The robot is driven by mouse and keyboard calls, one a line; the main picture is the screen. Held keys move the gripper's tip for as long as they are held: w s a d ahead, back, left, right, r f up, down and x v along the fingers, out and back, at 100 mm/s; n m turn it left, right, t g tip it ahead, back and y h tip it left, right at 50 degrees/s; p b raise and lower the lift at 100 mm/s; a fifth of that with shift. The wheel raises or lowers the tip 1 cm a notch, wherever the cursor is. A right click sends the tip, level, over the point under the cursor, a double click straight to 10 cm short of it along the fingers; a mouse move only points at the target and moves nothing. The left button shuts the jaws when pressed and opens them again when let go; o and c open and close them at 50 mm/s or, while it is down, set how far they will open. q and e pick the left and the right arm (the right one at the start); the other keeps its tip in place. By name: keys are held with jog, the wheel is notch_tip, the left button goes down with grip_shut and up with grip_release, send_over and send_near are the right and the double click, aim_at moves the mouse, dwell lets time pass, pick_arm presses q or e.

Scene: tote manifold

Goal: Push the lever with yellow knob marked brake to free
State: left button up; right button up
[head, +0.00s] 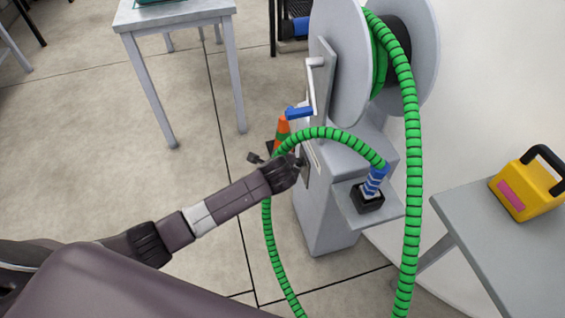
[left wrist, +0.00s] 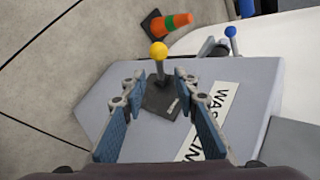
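The lever with the yellow knob (left wrist: 158,50) stands up from a dark plate (left wrist: 160,98) on a grey panel, in the left wrist view. The plate carries small lettering too small to read. My left gripper (left wrist: 156,82) is open and empty, with one finger on each side of the lever. The yellow knob sits just beyond the fingertips and I see no contact. In the head view my left gripper (head: 301,163) is at the side of the grey reel stand (head: 330,215); the lever is hidden there. My right gripper is not in view.
A green ribbed hose (head: 412,180) hangs from the reel (head: 340,60) and loops close over my left gripper. A blue-handled crank (head: 298,112) is above it. An orange and green cone (left wrist: 167,25) stands behind. A yellow case (head: 525,185) is on the right table.

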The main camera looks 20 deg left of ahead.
pick_arm(q)
jog(key=shift+v, duration=1.4)
